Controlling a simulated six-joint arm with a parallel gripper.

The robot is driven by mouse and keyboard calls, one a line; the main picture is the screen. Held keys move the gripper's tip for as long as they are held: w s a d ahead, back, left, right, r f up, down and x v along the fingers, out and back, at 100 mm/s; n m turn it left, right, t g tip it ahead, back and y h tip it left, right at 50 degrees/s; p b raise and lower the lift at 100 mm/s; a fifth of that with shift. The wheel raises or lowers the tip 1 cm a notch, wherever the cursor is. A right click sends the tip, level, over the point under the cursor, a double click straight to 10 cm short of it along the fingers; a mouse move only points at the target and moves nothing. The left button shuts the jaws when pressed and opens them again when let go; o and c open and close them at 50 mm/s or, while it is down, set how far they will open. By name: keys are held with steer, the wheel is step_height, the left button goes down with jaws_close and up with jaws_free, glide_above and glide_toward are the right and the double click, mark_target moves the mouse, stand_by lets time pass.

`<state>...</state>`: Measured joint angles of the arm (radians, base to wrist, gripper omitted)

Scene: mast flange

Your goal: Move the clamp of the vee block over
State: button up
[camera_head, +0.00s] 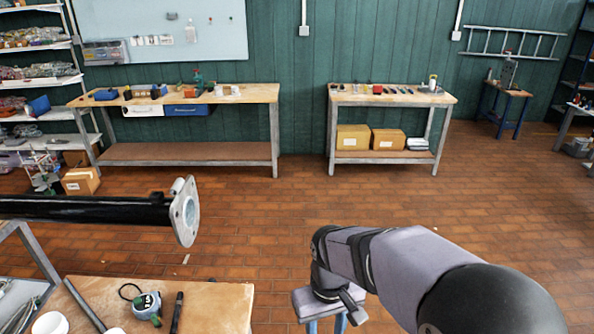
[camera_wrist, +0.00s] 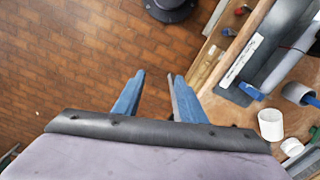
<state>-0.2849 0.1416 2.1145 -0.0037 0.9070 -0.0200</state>
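My gripper (camera_wrist: 158,76) shows its two blue fingers apart with nothing between them in the wrist view, above the brick floor. In the head view the gripper (camera_head: 326,325) hangs at the bottom middle, right of the near bench, with its fingertips cut off by the frame. I cannot make out the vee block or its clamp for sure in either view. A black mast (camera_head: 95,208) lies level at the left in the head view. Its grey flange (camera_head: 185,211), with bolt holes, faces right.
The near wooden bench (camera_head: 222,306) carries a tape measure (camera_head: 147,306), a black pen-like item (camera_head: 176,311) and a white cup (camera_head: 50,324). The wrist view shows a bench at right with a white cup (camera_wrist: 271,124) and a blue piece (camera_wrist: 251,91). Open floor lies beyond.

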steer(key=s+d+f+m+b, duration=0.1)
steer(key=s+d+f+m, duration=0.2)
steer(key=s+d, duration=0.6)
steer(key=shift+s+f+m, duration=0.2)
steer(key=shift+f+m, duration=0.1)
steer(key=shift+f, duration=0.55)
steer(key=shift+d, duration=0.1)
steer(key=c, duration=0.8)
steer(key=shift+f, duration=0.1)
jaws_close()
steer(key=s+a+f+n+b, duration=0.2)
steer(key=a+f+n+b, duration=0.45)
steer(key=a, duration=0.45)
steer(key=a+n+y+b, duration=0.25)
steer(key=a+b, duration=0.25)
steer(key=a, duration=1.1)
steer(key=s+a+r+n+g+y, duration=0.1)
steer(key=s+a+r+n, duration=0.4)
steer(key=n, duration=0.8)
steer(key=s+a+r+n+g+y, duration=0.2)
steer(key=s+a+r+n, duration=0.3)
steer(key=a+r+n, duration=0.4)
step_height(320, 180, up, 3)
steer(key=n+g, duration=0.1)
steer(key=n, duration=0.2)
steer(key=shift+a+n, duration=0.15)
steer(key=shift+n, duration=0.25)
